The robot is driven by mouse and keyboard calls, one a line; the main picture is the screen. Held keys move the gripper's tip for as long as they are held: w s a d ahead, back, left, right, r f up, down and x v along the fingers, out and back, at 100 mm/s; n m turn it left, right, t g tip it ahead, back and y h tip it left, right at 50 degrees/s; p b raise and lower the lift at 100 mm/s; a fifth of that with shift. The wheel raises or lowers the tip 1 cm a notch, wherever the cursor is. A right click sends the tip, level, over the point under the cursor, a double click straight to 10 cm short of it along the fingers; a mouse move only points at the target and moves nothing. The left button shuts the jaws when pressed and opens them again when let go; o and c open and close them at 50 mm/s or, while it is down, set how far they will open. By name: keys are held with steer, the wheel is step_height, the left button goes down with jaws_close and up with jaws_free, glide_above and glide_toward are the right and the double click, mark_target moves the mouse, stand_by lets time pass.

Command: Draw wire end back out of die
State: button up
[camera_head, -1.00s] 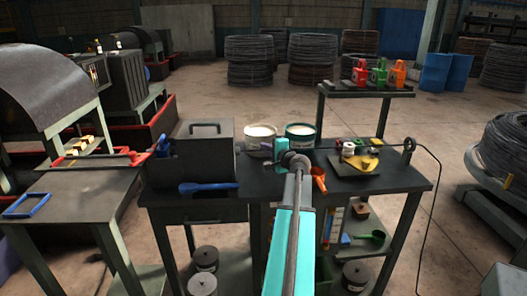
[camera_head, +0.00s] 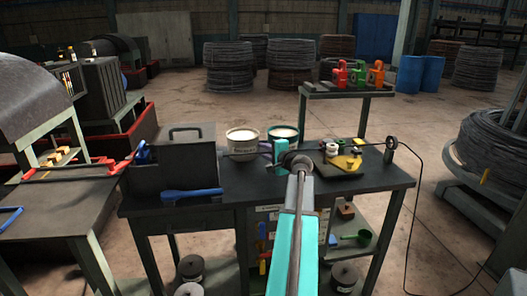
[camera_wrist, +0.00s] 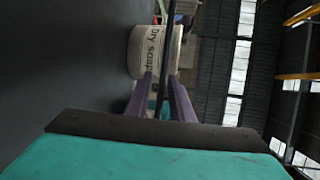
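My gripper (camera_head: 264,148) is at the end of my teal arm, above the middle of the workbench (camera_head: 350,185). In the wrist view its two purple fingers (camera_wrist: 162,88) stand apart with a gap between them. A thin dark wire (camera_wrist: 170,35) runs in line with this gap; I see no clear contact with either finger. In the head view a thin dark line of wire (camera_head: 240,153) shows left of the gripper, towards the dark box with a handle (camera_head: 172,160). The die itself and the wire's end cannot be made out.
White buckets (camera_head: 242,141) stand behind the gripper; one also shows in the wrist view (camera_wrist: 150,52). A yellow fixture (camera_head: 345,163) and a guide ring (camera_head: 391,143) with a hanging wire are on the right.

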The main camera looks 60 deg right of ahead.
steer(key=shift+w+a, duration=0.1)
steer(key=shift+w, duration=0.1)
steer(key=shift+s, duration=0.15)
steer(key=b+v, duration=0.2)
steer(key=v, duration=1.1)
steer(key=shift+s+a, duration=0.15)
steer(key=shift+s, duration=0.1)
steer(key=shift+r, duration=0.15)
steer(key=shift+a, duration=0.1)
steer(key=s+d+n+y+p, duration=0.1)
steer(key=s+y+p, duration=0.1)
steer(key=p, duration=0.1)
steer(key=s+d+n+t+y+p, duration=0.1)
steer(key=s+y+p, duration=0.1)
steer(key=s+p, duration=0.1)
steer(key=s+d+n+y+p, duration=0.1)
steer(key=s+d+y+p, duration=0.1)
steer(key=p, duration=0.1)
steer(key=shift+s+d+r+n+t+p, duration=0.15)
steer(key=shift+s+r+n+t+p, duration=0.15)
steer(key=shift+s+n, duration=0.1)
